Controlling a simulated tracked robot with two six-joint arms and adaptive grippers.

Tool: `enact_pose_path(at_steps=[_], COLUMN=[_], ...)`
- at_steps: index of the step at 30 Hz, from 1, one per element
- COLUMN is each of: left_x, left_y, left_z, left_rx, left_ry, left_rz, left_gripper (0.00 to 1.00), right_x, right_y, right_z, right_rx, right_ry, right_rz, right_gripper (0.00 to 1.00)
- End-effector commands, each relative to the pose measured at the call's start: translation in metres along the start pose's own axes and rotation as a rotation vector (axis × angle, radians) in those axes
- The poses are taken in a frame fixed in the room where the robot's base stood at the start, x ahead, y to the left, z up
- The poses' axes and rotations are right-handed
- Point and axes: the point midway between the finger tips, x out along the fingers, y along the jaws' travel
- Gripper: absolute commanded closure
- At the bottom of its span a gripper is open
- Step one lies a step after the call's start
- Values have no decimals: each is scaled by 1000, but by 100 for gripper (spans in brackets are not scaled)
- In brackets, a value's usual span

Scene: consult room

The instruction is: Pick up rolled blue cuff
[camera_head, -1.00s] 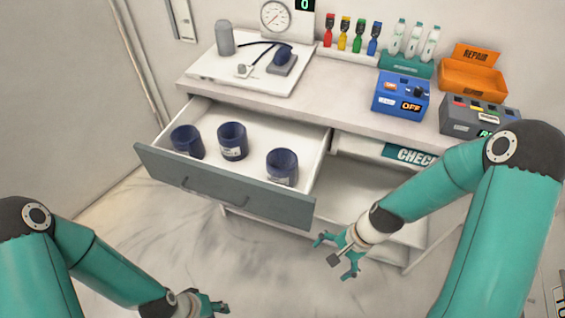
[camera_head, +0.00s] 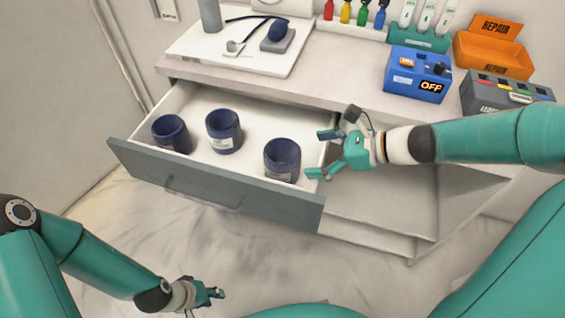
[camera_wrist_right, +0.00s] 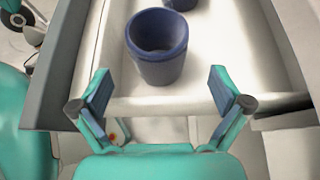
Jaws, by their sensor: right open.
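Three rolled dark blue cuffs stand upright in the open drawer (camera_head: 262,188): a left cuff (camera_head: 171,135), a middle cuff (camera_head: 223,131) and a right cuff (camera_head: 282,161). My right gripper (camera_head: 319,154) is open and empty at the drawer's right side, its fingers pointing left toward the right cuff, apart from it. In the right wrist view the nearest cuff (camera_wrist_right: 157,48) stands ahead of the spread fingers (camera_wrist_right: 160,90), roughly centred between them. A second cuff is cut off at the top. My left gripper (camera_head: 210,293) is low in front of the drawer, empty; its finger opening is unclear.
The countertop (camera_head: 345,75) above the drawer holds a white board with a gauge device, a blue box (camera_head: 418,75), an orange repair bin (camera_head: 492,48) and a grey box (camera_head: 505,95). The drawer's right wall lies under my right gripper. Open floor lies in front.

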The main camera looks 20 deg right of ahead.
Motion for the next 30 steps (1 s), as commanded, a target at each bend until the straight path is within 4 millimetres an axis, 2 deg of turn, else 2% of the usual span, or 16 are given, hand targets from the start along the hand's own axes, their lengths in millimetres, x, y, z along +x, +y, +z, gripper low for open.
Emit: enact_pose_path(at_steps=[1, 3, 11, 19, 23, 29, 30], left_x=[3, 4, 5, 11, 11, 11, 11], left_y=[-1, -1, -2, -4, -4, -4, -4], left_z=[0, 0, 0, 0, 0, 0, 0], left_rx=[0, 0, 0, 0, 0, 0, 0], left_ry=[0, 0, 0, 0, 0, 0, 0], left_rz=[0, 0, 0, 0, 0, 0, 0], left_gripper=[65, 65, 65, 65, 65, 65, 65], right_x=[10, 18, 33, 70, 77, 76, 76], right_y=[1, 0, 1, 3, 2, 2, 2], right_z=[-1, -1, 0, 1, 2, 2, 2], right_rx=[0, -1, 0, 0, 0, 0, 0], right_ry=[-1, -1, 0, 1, 0, 0, 0], right_rz=[4, 2, 1, 1, -1, -2, -2], right_gripper=[0, 0, 0, 0, 0, 0, 7])
